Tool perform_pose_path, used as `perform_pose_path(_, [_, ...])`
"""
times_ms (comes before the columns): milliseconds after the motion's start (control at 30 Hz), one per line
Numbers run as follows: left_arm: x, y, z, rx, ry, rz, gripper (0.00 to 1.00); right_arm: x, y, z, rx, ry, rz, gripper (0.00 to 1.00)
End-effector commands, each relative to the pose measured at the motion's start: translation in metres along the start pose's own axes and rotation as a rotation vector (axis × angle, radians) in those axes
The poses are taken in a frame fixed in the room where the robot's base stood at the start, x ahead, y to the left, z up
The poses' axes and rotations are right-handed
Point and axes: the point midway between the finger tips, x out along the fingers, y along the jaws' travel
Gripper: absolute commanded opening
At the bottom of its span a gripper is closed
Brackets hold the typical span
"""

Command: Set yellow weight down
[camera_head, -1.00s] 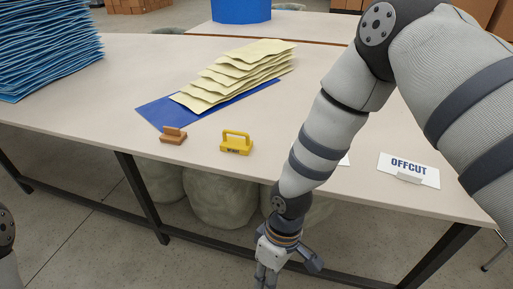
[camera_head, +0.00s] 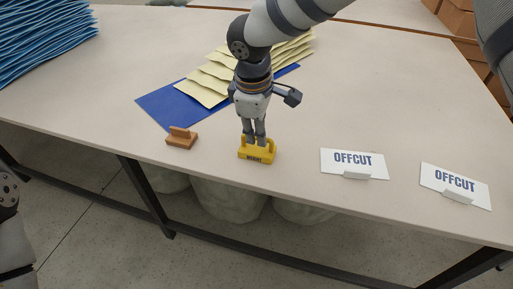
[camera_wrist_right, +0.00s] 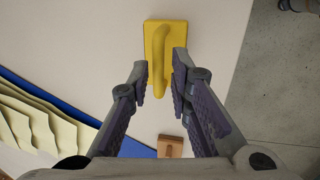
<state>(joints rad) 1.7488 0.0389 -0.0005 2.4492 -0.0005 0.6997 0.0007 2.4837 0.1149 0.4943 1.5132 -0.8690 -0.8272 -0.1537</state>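The yellow weight (camera_head: 257,156) stands upright on the table near its front edge, its handle partly hidden by my right gripper (camera_head: 254,138). That gripper points straight down over it. In the right wrist view the weight (camera_wrist_right: 176,36) lies ahead, and the fingers of my right gripper (camera_wrist_right: 160,75) are apart, one on each side of the handle. A narrow gap seems to show beside the handle, so the fingers look open around it. My left gripper is out of view; only part of my left arm shows at the lower left edge.
A brown block-like tool (camera_head: 181,139) sits left of the weight. Two OFFCUT signs (camera_head: 353,162) (camera_head: 455,184) stand to the right. Behind are pale yellow sheets (camera_head: 203,83) on a blue sheet (camera_head: 165,106), and a blue stack (camera_head: 40,40).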

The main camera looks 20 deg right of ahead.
Motion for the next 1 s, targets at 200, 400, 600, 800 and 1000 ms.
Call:
perform_pose_path(200, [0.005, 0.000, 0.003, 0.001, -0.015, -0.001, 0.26, 0.034, 0.001, -0.001, 0.001, -0.001, -0.003, 0.19])
perform_pose_path(400, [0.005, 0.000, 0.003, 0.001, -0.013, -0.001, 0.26, 0.033, 0.001, -0.001, 0.001, 0.000, 0.000, 0.19])
perform_pose_path(600, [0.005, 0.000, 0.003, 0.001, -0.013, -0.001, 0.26, 0.033, 0.001, -0.001, 0.001, 0.000, -0.001, 0.00])
perform_pose_path(800, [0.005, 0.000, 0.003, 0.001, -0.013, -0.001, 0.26, 0.032, 0.002, -0.002, 0.001, 0.001, 0.001, 0.00])
perform_pose_path(1000, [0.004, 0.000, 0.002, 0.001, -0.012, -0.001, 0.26, 0.030, 0.002, -0.002, 0.001, 0.002, 0.002, 0.00])
